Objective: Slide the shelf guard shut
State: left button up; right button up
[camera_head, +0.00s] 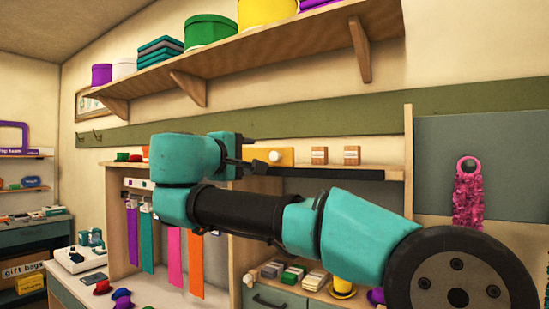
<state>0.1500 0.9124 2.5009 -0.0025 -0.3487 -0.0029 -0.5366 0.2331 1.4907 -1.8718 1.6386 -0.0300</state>
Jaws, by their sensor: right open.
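The shelf guard (287,154) looks like a small yellow-orange panel with a round white knob. It stands at the front of the middle shelf, just above a dark rail (345,174). My right arm comes in from the right across the front of the shelf. My right gripper (254,152) is open, just left of the knob, with its dark fingers at the panel's left part. I cannot tell whether they touch it. The gripper and wrist hide the left end of the panel and part of the shelf. My left gripper is not in view.
Two small brown boxes (351,155) stand on the shelf right of the panel. Coloured ribbons (132,235) hang below at left. A pink fuzzy item (468,200) hangs at right. A high shelf (290,49) with hat boxes is above. The rail's right part is uncovered.

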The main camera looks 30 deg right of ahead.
aim_at(273, 156)
jog(key=x, duration=1.2)
jog(key=shift+w+d, duration=0.2)
jog(key=shift+d, duration=0.15)
grip_shut()
